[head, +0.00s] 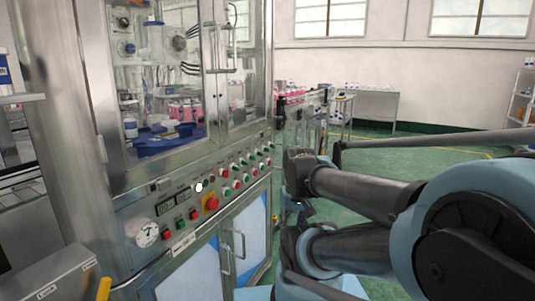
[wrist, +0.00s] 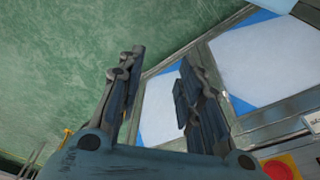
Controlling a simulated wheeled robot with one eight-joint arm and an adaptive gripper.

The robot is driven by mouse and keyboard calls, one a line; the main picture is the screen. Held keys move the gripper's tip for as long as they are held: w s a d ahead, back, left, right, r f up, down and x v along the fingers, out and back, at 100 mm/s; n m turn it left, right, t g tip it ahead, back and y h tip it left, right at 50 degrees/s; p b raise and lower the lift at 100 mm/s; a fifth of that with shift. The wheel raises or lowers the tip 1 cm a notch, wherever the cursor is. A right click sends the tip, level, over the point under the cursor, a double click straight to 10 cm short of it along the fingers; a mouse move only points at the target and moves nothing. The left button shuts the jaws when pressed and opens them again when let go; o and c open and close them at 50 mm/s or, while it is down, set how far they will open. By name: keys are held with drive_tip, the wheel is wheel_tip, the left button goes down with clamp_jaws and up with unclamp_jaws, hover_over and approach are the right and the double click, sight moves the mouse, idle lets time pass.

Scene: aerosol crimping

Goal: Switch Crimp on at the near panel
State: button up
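The near panel (head: 175,222) is a slanted metal strip on the front of the machine in the head view. It carries several small red and green buttons (head: 236,187), a white round knob (head: 198,187), a red mushroom button (head: 211,203) on yellow, two small displays and a dial gauge (head: 143,233). The labels are too small to read, so I cannot tell which control is Crimp. My gripper (wrist: 160,58) is open and empty in the wrist view, its fingers apart over the lower cabinet doors. The red mushroom button also shows at the lower right there (wrist: 279,170).
Below the panel are cabinet doors (head: 233,244) with metal handles. Above it stands a glazed enclosure (head: 170,70) with bottles inside. A conveyor (head: 308,105) runs beyond the machine. Green floor (head: 400,157) is open behind my arm. A grey box (head: 50,275) is at the lower left.

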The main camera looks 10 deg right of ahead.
sight(267, 149)
drive_tip(key=shift+o, duration=1.2)
drive_tip(key=w+a+r+m+t+y, duration=0.15)
drive_tip(key=w+r+y, duration=0.25)
drive_tip(key=w, duration=0.6)
drive_tip(key=w+a+r+y, duration=0.2)
drive_tip(key=w+r+y, duration=0.25)
drive_tip(key=w, duration=0.55)
drive_tip(key=w+d+r+t+y, duration=0.3)
drive_tip(key=w+d+t+y, duration=0.35)
drive_tip(key=w+d, duration=0.85)
drive_tip(key=x, duration=1.4)
drive_tip(key=shift+w+f, duration=0.25)
drive_tip(key=shift+w, duration=0.05)
clamp_jaws()
